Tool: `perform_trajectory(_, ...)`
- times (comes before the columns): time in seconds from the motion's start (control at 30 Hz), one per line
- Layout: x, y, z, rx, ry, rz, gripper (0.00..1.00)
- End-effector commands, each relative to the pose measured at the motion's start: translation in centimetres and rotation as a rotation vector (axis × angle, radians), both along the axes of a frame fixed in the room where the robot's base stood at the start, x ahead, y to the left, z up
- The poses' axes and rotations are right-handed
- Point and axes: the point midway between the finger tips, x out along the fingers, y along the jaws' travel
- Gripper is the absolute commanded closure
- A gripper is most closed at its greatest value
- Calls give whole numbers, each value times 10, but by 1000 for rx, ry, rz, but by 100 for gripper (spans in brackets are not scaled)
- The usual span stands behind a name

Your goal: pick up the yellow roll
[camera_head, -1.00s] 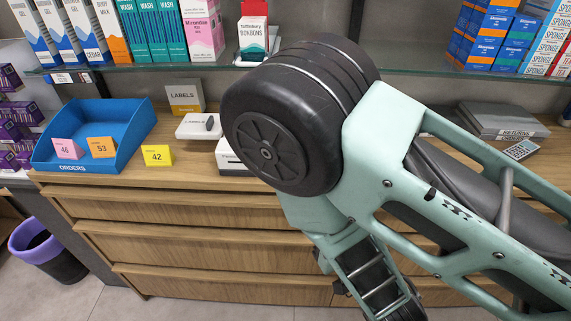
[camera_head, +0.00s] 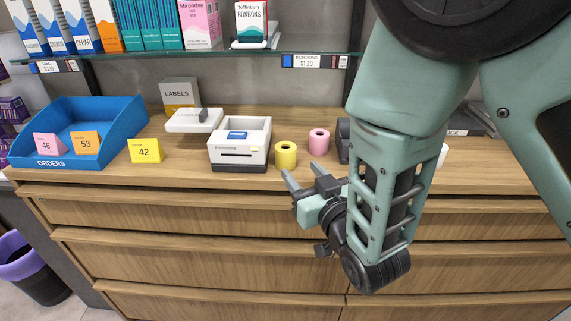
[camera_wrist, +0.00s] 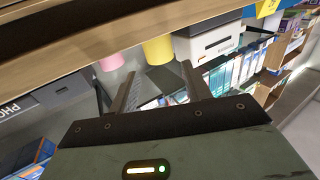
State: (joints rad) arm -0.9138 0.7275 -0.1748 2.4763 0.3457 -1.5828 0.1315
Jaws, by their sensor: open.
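The yellow roll (camera_head: 286,155) stands upright on the wooden counter (camera_head: 200,172), just right of a white label printer (camera_head: 240,144). My gripper (camera_head: 302,175) is in front of the counter's edge, close to the roll and apart from it. Its two fingers are open and empty. In the wrist view the yellow roll (camera_wrist: 158,49) shows upside down beyond the open fingers (camera_wrist: 158,88), near the counter edge. A pink roll (camera_head: 319,142) stands to the right of the yellow one, and it also shows in the wrist view (camera_wrist: 112,62).
A blue orders tray (camera_head: 120,130) with pink and orange cards stands at the left, with a yellow card (camera_head: 146,151) beside it. A white lid-like piece (camera_head: 193,120) lies behind the printer. A glass shelf (camera_head: 200,54) with boxes runs above. Wooden drawers (camera_head: 200,260) are below.

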Motion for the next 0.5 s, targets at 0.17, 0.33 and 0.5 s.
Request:
perform_trajectory(0.17,21,9,3,0,0,-1,52)
perform_trajectory(0.33,30,13,4,0,-1,-1,52)
perform_trajectory(0.5,53,22,8,-1,-2,-1,52)
